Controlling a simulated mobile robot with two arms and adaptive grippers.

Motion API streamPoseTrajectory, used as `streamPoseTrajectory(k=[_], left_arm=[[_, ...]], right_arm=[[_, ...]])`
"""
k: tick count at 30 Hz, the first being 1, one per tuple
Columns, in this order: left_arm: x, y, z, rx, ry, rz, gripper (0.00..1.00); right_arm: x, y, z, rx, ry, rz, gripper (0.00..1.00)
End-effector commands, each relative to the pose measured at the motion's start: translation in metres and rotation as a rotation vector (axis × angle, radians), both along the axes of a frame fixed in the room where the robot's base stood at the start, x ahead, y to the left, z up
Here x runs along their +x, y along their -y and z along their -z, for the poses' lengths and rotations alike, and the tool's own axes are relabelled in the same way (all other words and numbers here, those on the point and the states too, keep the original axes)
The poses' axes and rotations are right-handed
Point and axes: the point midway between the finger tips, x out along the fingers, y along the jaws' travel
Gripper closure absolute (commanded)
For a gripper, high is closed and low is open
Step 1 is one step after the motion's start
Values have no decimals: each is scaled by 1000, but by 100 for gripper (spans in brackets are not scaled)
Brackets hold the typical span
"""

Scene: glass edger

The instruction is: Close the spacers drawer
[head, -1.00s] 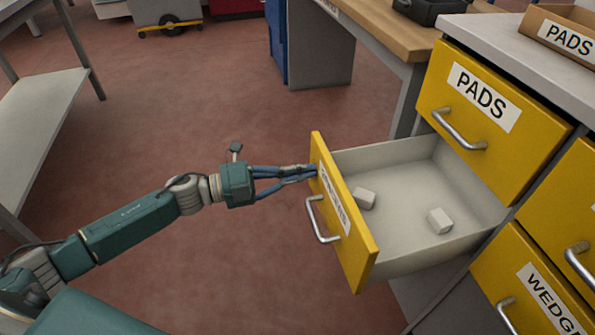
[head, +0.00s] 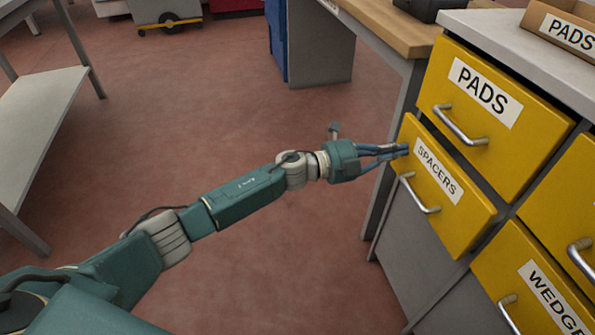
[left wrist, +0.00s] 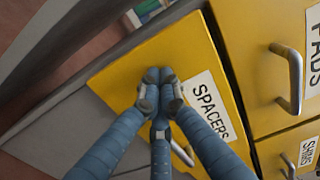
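The yellow spacers drawer (head: 450,205) has a white SPACERS label and a metal handle (head: 420,194). Its front sits close to the grey cabinet, below the PADS drawer (head: 510,115); the inside is hidden. Whether a small gap is left cannot be told. My left gripper (head: 404,151) has its fingertips at the upper left part of the drawer front, left of the label. In the left wrist view the blue fingers (left wrist: 158,88) are together with nothing between them, against the yellow front (left wrist: 195,60). My right gripper is not in view.
The WEDGE drawer (head: 535,275) is below right and shut. A grey cabinet top (head: 500,35) holds a cardboard box (head: 565,30). A wooden bench (head: 385,25) stands behind. A pale table (head: 40,130) stands at left. The reddish floor between is clear.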

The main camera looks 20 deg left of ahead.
Motion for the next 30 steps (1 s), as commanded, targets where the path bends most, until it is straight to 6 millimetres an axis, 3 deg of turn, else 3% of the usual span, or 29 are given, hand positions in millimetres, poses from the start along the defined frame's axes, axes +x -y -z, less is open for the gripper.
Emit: streamPoseTrajectory(k=[3,10,24,30], left_arm=[[8,13,1,-1,1,1,100],[16,23,1,0,-1,-1,100],[18,24,-2,-2,2,-3,100],[16,14,-3,-2,2,-4,100]], right_arm=[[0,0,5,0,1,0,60],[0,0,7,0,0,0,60],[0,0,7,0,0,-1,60],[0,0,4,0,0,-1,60]])
